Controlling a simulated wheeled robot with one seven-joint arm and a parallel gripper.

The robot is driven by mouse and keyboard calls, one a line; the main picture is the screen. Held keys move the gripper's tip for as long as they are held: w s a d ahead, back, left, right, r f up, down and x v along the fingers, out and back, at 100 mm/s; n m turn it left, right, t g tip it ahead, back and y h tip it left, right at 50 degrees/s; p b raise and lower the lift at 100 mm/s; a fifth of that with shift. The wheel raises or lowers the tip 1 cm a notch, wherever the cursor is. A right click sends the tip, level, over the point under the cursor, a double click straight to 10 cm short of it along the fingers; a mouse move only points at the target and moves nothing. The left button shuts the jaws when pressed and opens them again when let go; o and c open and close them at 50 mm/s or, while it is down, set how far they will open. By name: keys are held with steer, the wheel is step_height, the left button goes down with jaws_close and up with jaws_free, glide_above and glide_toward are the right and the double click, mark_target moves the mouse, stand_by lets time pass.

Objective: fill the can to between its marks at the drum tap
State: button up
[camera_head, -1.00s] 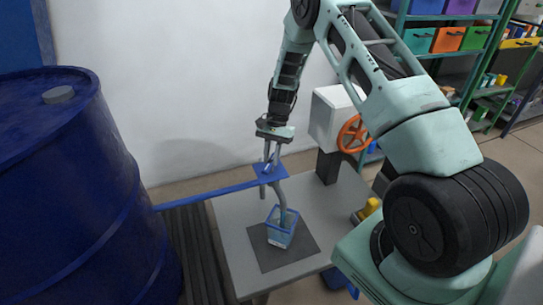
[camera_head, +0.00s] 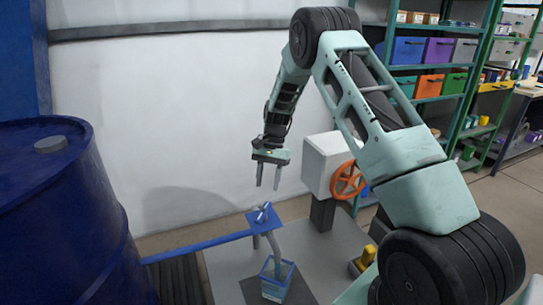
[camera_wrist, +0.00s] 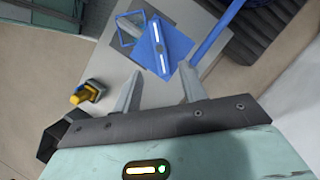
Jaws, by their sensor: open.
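The can (camera_head: 277,279), clear-sided with a blue rim, stands upright under the grey spout of the tap (camera_head: 259,222). Pale blue shows inside it, but I cannot read its level or the marks. The tap has a blue plate with a light handle on top. In the wrist view the tap plate (camera_wrist: 176,45) and handle lie ahead of my fingers, and the can's rim (camera_wrist: 122,38) shows beside it. My gripper (camera_head: 269,186) is open and empty, pointing down above the tap and apart from it. The blue drum (camera_head: 60,225) stands at the left.
A blue pipe (camera_head: 200,246) runs from the drum to the tap. The can stands on a dark mat (camera_head: 300,292) on a grey table (camera_head: 225,266). A white box with an orange wheel (camera_head: 347,180) and a yellow object (camera_head: 368,255) are to the right. Shelves stand behind.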

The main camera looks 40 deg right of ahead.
steer(key=v, duration=0.9)
steer(key=shift+w+r, duration=0.1)
stand_by(7.0)
